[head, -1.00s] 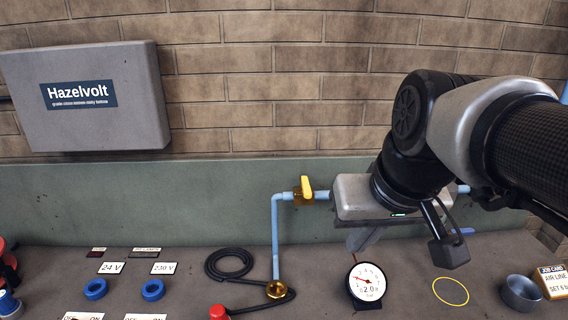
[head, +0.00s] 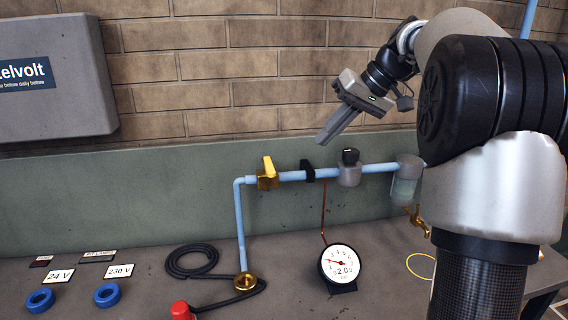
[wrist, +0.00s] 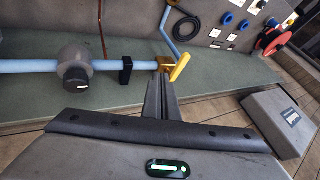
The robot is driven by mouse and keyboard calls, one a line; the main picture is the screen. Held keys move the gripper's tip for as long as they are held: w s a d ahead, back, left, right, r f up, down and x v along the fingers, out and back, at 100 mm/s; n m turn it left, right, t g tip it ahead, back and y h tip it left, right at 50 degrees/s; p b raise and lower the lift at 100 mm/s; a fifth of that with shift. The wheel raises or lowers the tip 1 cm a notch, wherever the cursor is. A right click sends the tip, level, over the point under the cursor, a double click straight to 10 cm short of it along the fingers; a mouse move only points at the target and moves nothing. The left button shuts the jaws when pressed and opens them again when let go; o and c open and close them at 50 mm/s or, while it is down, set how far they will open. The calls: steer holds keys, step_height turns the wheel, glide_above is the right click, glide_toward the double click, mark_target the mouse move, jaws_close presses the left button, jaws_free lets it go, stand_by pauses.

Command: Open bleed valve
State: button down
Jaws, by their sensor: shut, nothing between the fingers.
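A light blue pipe (head: 292,176) runs along the low green wall and bends down at its left end. A yellow-handled valve (head: 267,172) sits near that bend, its handle standing up across the pipe; it also shows in the wrist view (wrist: 178,68). A small brass tap (head: 418,219) hangs below the clear-bowled filter (head: 405,184) at right, partly beside my arm. I cannot tell which of these is the bleed valve. My gripper (head: 323,140) is shut and empty, above and in front of the pipe, apart from it. In the wrist view its fingers (wrist: 158,82) point towards the yellow handle.
A black-knobbed regulator (head: 349,168) and a black clamp (head: 307,170) are on the pipe. A dial gauge (head: 341,265) stands below, reading near 2.0. A black hose (head: 190,262), a red-capped part (head: 182,311) and blue rings (head: 107,295) lie on the bench. A grey box (head: 55,85) hangs at left.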

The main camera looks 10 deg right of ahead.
mark_target(269, 171)
steer(key=shift+f, duration=0.1)
steer(key=w+a+f+b, duration=0.1)
steer(key=w+a+f, duration=0.2)
steer(key=a+f, duration=0.4)
steer(key=shift+w+a+f, duration=0.3)
steer(key=shift+a+f, duration=0.1)
steer(key=shift+a, duration=0.5)
